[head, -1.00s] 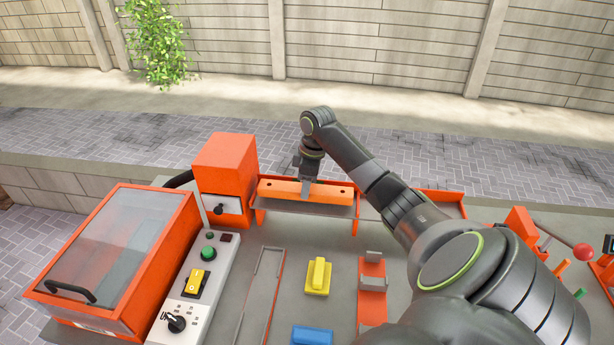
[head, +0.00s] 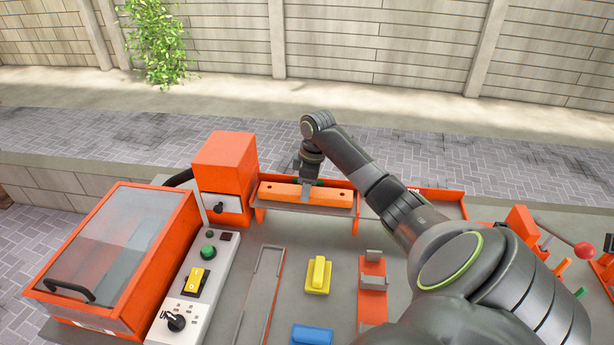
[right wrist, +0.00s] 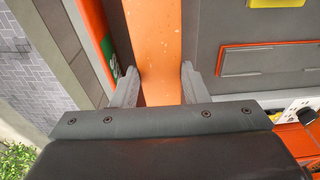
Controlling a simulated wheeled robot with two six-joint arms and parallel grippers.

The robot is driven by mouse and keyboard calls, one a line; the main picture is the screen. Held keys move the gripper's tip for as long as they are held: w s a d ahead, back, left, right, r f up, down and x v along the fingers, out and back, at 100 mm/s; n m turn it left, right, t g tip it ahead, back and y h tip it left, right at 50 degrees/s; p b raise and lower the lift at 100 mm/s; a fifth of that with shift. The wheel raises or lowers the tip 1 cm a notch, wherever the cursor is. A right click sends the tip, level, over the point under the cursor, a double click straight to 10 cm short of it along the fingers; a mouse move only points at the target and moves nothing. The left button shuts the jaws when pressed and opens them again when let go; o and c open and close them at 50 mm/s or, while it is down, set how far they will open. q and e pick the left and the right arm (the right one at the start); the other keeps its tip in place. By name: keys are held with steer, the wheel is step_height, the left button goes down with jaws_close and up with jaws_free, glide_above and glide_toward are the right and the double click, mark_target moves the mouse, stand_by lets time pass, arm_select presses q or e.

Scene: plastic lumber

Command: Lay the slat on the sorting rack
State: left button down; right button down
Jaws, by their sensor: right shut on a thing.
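The slat (head: 290,194) is a long orange bar with a dark hole near each end. It lies level, left to right, at the back of the bench. My right gripper (head: 309,183) comes down on its middle from above and is shut on it. In the right wrist view the slat (right wrist: 160,50) runs between the two grey fingers (right wrist: 158,85). Below the slat in the head view is a grey shelf with orange end walls, seemingly the sorting rack (head: 305,210). I cannot tell whether the slat touches it. My left gripper is not in view.
An orange box with a clear lid (head: 125,235) and a control panel (head: 190,290) stand at left. An orange post unit (head: 224,165) adjoins the rack's left end. A yellow block (head: 318,272), a blue block (head: 312,335) and an orange holder (head: 373,285) stand in front.

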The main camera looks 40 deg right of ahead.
steer(key=shift+f, duration=0.2)
steer(key=c, duration=0.7)
jaws_free()
steer(key=shift+c, duration=0.2)
step_height(320, 180, up, 17)
steer(key=s+d+p, duration=0.1)
steer(key=p, duration=0.2)
steer(key=shift+s+d+r, duration=0.15)
steer(key=shift+s+d, duration=0.1)
steer(key=shift+s, duration=0.1)
